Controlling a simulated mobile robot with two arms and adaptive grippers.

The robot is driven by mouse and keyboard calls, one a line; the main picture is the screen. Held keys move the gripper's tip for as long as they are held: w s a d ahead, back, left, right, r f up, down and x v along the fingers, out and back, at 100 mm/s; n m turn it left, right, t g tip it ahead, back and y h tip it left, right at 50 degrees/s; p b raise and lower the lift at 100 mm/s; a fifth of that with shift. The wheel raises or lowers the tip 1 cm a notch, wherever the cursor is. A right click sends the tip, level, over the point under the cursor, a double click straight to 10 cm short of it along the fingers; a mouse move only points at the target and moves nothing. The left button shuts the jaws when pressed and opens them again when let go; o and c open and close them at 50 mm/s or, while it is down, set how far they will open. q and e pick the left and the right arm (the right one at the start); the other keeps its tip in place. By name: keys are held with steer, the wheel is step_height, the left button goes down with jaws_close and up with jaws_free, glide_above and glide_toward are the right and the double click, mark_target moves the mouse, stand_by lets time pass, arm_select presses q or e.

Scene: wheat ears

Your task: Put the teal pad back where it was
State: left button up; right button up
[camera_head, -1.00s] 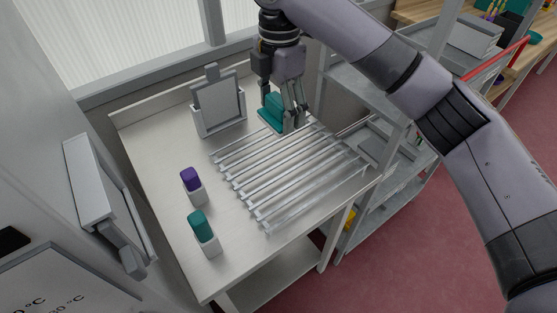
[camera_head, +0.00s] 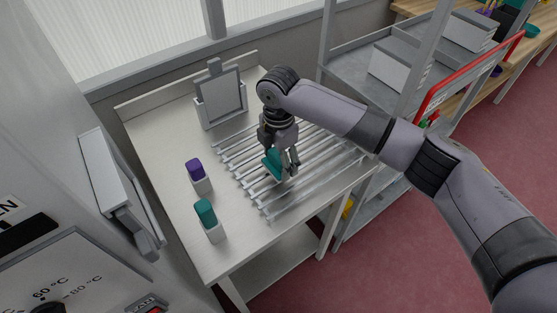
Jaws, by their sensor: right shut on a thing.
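The teal pad (camera_head: 270,160) is between the fingers of my right gripper (camera_head: 284,172), which is shut on it. The fingers partly hide it. The gripper points down over the left-middle part of a rack of pale parallel bars (camera_head: 313,179) on the table. I cannot tell whether the pad touches the bars. A teal-topped block with a white lower part (camera_head: 209,219) stands apart at the table's front left. My left gripper is not in view.
A purple-topped white block (camera_head: 198,175) stands left of the rack. A framed grey panel (camera_head: 220,97) stands upright at the table's (camera_head: 155,145) back. A grey shelf unit (camera_head: 350,73) is at the right, and a grey cabinet at the left. The table's left side has bare room.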

steer(key=shift+w+f, duration=0.1)
steer(key=shift+f, duration=0.8)
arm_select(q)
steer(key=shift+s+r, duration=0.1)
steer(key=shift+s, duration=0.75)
arm_select(e)
steer(key=o, duration=1)
steer(key=shift+f, duration=0.1)
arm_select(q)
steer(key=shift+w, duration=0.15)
arm_select(e)
steer(key=shift+r, duration=0.55)
step_height(320, 180, up, 11)
steer(key=b, duration=0.3)
steer(key=shift+r, duration=0.1)
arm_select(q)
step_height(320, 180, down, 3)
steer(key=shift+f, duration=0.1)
